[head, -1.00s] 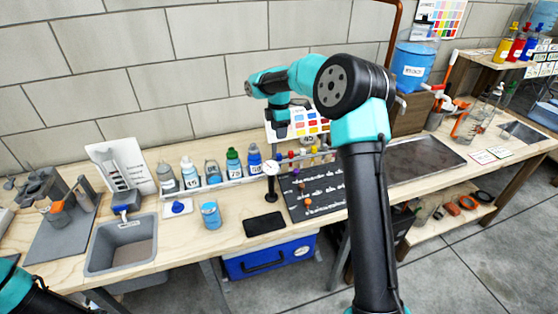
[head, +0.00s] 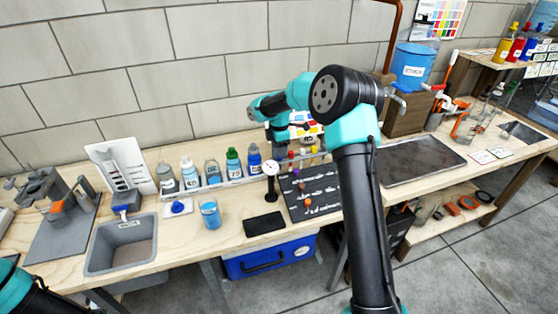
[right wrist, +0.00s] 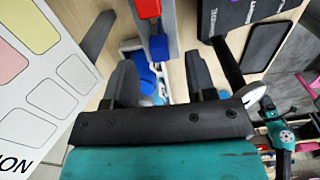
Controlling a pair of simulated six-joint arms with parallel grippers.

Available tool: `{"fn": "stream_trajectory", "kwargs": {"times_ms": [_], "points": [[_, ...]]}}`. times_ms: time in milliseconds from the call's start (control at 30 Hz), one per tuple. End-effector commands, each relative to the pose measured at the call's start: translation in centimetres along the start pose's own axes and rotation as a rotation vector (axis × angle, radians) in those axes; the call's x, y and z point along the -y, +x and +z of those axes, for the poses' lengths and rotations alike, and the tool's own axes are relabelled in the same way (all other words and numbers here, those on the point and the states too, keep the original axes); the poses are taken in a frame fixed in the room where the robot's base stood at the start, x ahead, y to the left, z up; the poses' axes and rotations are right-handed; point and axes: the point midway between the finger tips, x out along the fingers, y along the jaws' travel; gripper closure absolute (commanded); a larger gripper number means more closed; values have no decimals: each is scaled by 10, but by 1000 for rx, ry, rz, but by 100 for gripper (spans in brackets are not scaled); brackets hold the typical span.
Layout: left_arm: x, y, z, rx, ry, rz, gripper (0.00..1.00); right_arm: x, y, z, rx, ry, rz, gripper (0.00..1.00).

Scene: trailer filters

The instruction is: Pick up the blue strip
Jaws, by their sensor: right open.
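In the right wrist view, a blue piece (right wrist: 158,47), which looks like the top of the blue strip, shows beside a grey rail just beyond my fingers. A red-topped piece (right wrist: 148,8) stands close behind it. My right gripper (right wrist: 160,72) is open, with its fingers on either side of the blue piece and nothing clearly held. In the head view my right gripper (head: 281,136) hangs over the bench near the row of coloured tops (head: 305,156), and I cannot pick out the blue strip there. My left gripper is out of the picture; only its arm shows.
A dial gauge (head: 271,175) stands just left of the dark board (head: 312,198). Several bottles (head: 233,163) line the back left. A colour chart card (right wrist: 45,75) lies close to the gripper's left in the wrist view. A black pad (head: 265,223) lies at the front.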

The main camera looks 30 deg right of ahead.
Motion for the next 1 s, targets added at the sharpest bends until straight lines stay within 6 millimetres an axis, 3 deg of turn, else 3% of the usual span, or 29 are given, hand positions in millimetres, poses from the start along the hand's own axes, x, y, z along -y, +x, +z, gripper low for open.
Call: {"fn": "stream_trajectory", "kwargs": {"times_ms": [267,767,1000], "points": [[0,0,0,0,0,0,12,0,35,0,1,-1,-1,49],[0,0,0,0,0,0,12,0,37,0,0,-1,1,49],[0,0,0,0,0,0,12,0,37,0,0,-1,1,70]]}}
